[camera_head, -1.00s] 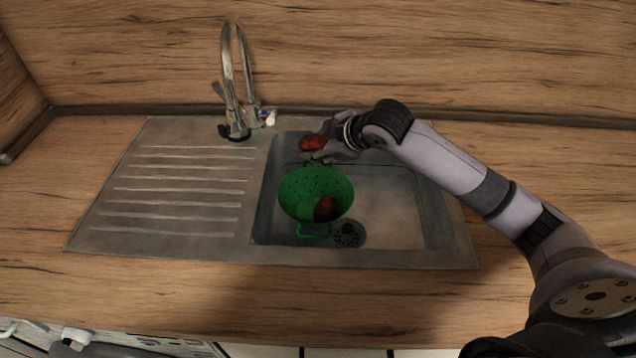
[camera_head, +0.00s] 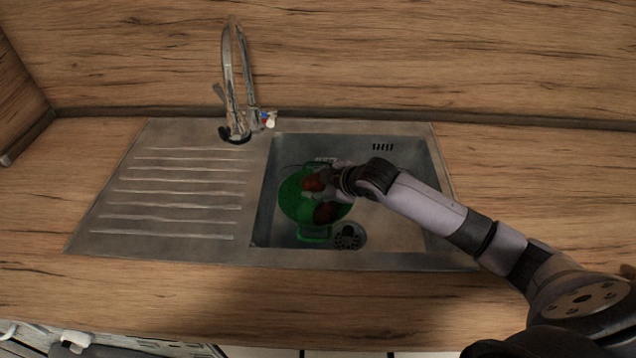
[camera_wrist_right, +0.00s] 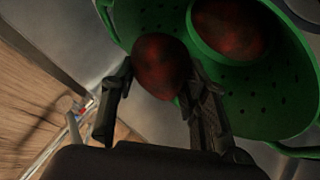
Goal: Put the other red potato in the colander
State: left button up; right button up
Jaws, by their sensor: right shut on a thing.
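The green colander (camera_head: 290,200) stands in the sink basin, left of the middle, and also fills the upper right of the right wrist view (camera_wrist_right: 290,112). One red potato (camera_head: 325,213) lies inside it; it also shows in the right wrist view (camera_wrist_right: 228,30). My right gripper (camera_head: 318,182) is shut on the other red potato (camera_head: 313,183), which shows between the two fingers in the right wrist view (camera_wrist_right: 160,68). From the head, the held potato appears over the colander's upper part; its exact height above the bowl is unclear. My left gripper is not in view.
The steel sink (camera_head: 262,258) has a ribbed drainboard (camera_head: 170,190) on the left, which is empty. The tap (camera_head: 233,90) rises behind the basin. The drain (camera_head: 347,236) is beside the colander. The basin's right part lies under my right arm.

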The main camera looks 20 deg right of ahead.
jog(key=shift+f, duration=0.55)
jog(key=o, duration=1.2)
jog(key=shift+o, duration=0.2)
jog(key=shift+r, duration=0.1)
jog(key=shift+r, duration=0.4)
jog(key=v, duration=1.2)
jog(key=shift+r, duration=0.15)
